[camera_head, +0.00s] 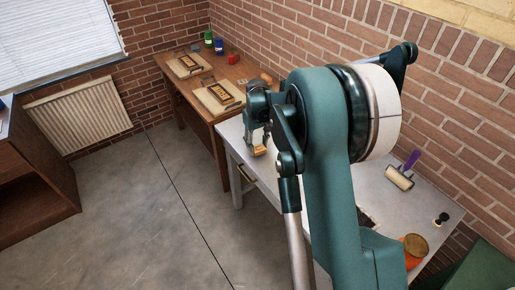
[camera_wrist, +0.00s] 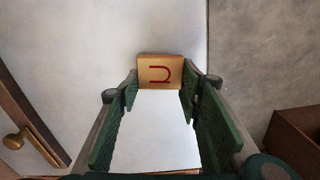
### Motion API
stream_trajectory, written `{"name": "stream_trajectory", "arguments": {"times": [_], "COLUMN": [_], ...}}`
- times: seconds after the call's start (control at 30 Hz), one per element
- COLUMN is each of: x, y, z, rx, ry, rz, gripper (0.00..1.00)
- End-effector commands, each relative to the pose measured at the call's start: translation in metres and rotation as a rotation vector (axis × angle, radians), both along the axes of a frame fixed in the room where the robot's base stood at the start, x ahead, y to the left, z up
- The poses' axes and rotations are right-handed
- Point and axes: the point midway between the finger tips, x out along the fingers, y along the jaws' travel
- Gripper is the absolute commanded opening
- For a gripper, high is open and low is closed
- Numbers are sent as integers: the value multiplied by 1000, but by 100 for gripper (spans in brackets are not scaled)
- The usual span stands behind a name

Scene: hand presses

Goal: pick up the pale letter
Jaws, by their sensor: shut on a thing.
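In the head view the block (camera_head: 259,151) shows small and tan at the lower end of my gripper (camera_head: 257,143), over the left part of the pale table (camera_head: 232,139). My gripper is shut on the block. I cannot tell for sure whether the block is clear of the tabletop.
A wooden bench (camera_head: 213,113) with framed trays (camera_head: 186,66) and coloured cans (camera_head: 219,46) stands behind, at the brick wall. A roller (camera_head: 399,178), a small dark-topped stamp (camera_head: 441,219) and an orange tin (camera_head: 414,247) are on the pale table's right. Open floor lies left.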

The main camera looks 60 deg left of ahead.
Motion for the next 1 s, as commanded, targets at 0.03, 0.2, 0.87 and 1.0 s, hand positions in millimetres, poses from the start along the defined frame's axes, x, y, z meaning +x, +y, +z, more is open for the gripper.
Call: {"name": "stream_trajectory", "arguments": {"times": [0.03, 0.2, 0.87, 1.0], "x": [0, 0, 0, 0], "y": [0, 0, 0, 0], "z": [7, 32, 82, 82], "rx": [0, 0, 0, 0], "ry": [0, 0, 0, 0], "rz": [0, 0, 0, 0], "gripper": [25, 25, 25, 25]}}
